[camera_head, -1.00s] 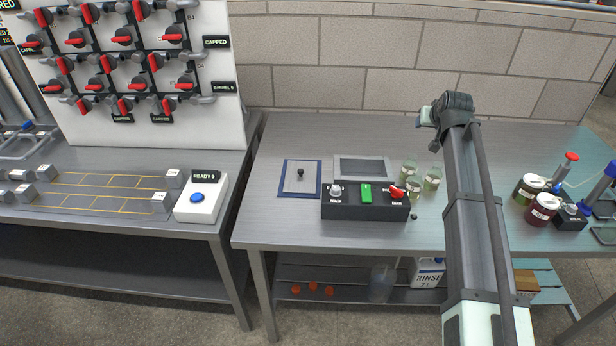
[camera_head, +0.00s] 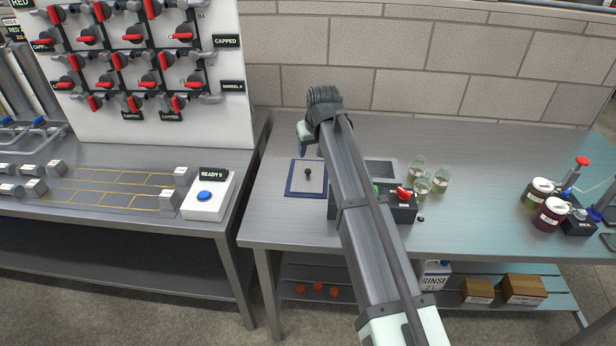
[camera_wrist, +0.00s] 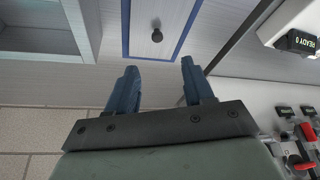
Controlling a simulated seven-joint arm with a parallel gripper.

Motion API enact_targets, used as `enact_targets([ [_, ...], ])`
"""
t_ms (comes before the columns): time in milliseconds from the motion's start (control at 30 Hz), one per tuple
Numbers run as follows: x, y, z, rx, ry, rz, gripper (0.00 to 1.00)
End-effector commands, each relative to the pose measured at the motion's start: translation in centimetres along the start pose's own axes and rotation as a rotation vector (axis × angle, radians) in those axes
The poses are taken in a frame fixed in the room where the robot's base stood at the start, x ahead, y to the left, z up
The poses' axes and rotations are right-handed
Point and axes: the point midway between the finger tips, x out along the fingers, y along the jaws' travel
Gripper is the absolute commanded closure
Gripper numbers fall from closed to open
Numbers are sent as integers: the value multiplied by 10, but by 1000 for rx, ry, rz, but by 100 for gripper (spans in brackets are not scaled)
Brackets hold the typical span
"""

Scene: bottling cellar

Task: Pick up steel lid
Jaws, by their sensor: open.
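The steel lid (camera_head: 316,181) is a flat grey plate with a small dark knob, lying inside a blue border on the steel bench. In the wrist view the lid (camera_wrist: 175,22) is ahead of the fingers, its knob near the top centre. My gripper (camera_wrist: 158,68) is open, with two blue fingers apart and nothing between them. In the head view my gripper (camera_head: 303,148) is above the bench, just behind the lid. The fingers do not touch the knob.
A rectangular opening (camera_head: 381,168) lies right of the lid, partly behind my arm. A black control box (camera_head: 402,208) with a red switch stands in front of it. Several glass jars (camera_head: 441,181) stand to the right. A white READY box (camera_head: 208,208) sits left on another bench.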

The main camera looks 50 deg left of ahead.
Motion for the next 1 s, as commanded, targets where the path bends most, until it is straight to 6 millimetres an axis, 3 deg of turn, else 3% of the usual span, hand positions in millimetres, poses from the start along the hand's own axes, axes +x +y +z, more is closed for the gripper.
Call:
enact_targets([
  [333,58,1,-1,1,0,0,48],
  [767,83,2,0,1,1,1,48],
  [1000,112,5,0,1,0,0,48],
])
